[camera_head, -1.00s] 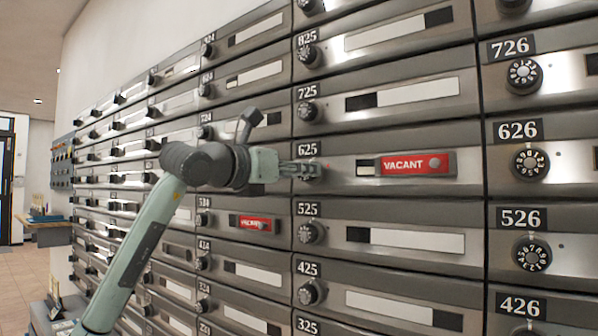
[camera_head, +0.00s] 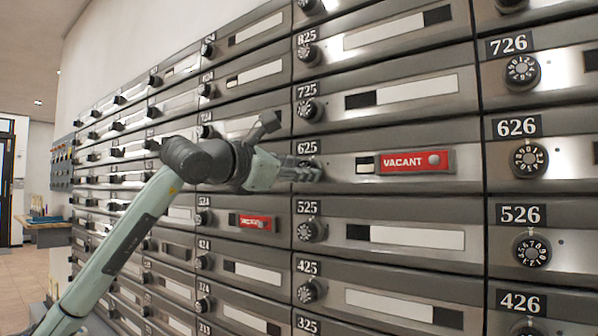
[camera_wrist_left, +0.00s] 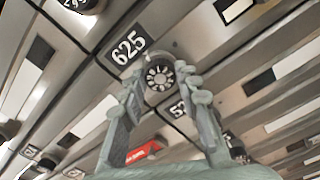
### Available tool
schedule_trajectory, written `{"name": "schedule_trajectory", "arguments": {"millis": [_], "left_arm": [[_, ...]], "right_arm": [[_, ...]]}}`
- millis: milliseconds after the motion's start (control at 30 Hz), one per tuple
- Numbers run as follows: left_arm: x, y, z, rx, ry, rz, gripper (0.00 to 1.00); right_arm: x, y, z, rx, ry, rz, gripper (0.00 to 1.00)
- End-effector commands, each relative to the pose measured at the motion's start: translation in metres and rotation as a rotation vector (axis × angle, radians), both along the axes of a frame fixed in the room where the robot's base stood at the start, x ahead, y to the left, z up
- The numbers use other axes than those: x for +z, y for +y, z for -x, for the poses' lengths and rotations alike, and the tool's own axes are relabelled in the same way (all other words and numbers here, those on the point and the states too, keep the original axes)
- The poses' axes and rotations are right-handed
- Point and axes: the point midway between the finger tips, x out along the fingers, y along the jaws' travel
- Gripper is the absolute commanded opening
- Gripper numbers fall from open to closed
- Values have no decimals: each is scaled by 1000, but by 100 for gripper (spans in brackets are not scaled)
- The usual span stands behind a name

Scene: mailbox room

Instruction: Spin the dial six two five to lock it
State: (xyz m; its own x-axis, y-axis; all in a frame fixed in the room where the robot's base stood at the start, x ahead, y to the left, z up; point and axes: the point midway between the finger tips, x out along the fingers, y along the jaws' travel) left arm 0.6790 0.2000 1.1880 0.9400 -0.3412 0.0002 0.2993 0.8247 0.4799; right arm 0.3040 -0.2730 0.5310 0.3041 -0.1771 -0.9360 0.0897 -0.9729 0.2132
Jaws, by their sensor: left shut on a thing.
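The dial of mailbox 625 is a round black knob with white marks. In the left wrist view the dial (camera_wrist_left: 159,77) sits between the fingertips of my left gripper (camera_wrist_left: 160,84), just below the 625 label (camera_wrist_left: 128,46). In the head view my left gripper (camera_head: 305,169) reaches in from the left and covers most of that dial. It is shut on the dial. Mailbox 625 (camera_head: 468,185) has a closed front with a red VACANT tag (camera_head: 405,162). The dial's exact number setting is too small to read. My right gripper is not in view.
Other dials stand close above and below, the 725 dial (camera_head: 308,110) and the 525 dial (camera_head: 309,230). The 626 dial (camera_head: 529,159) is to the right. A second red tag (camera_head: 254,222) is at lower left. A small table (camera_head: 45,229) stands far left.

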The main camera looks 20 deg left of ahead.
Motion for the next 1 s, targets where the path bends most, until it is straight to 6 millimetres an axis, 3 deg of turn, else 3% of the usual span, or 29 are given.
{"name": "schedule_trajectory", "arguments": {"millis": [500,1000], "left_arm": [[-1,0,0,1,-153,-424,3],[-1,0,0,0,-216,-599,3]], "right_arm": [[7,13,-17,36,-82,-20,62],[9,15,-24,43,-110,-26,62]]}}
